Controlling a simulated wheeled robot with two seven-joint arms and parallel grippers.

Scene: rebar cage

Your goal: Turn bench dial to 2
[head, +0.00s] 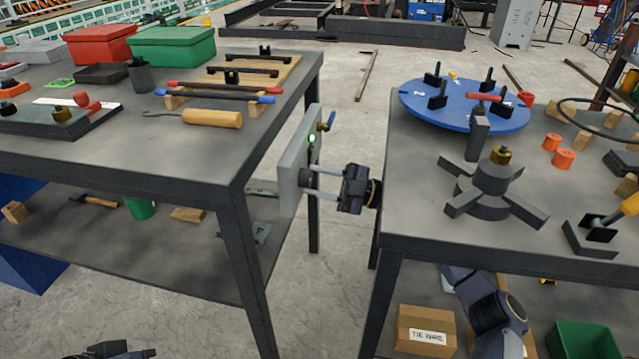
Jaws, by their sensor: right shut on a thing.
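The bench dial (305,179) is a small dark round knob on the face of an upright grey panel (291,165), which stands at the right edge of the left bench. My right gripper (309,181) reaches in from the right, between the two benches, with its two pale fingers pointing left. The fingers are shut on the dial, one on each side. The dial's markings and pointer cannot be read from here. Dark parts of my left arm (110,350) show at the bottom left edge; whether its fingers are open is not clear.
The panel also carries a green light (311,138) and a blue-ended lever (328,122). The left bench (200,160) holds a wooden-handled tool (212,118), racked bars and boxes. The right bench (415,200) holds a blue disc (430,112) and a dark cross-armed fixture (490,190).

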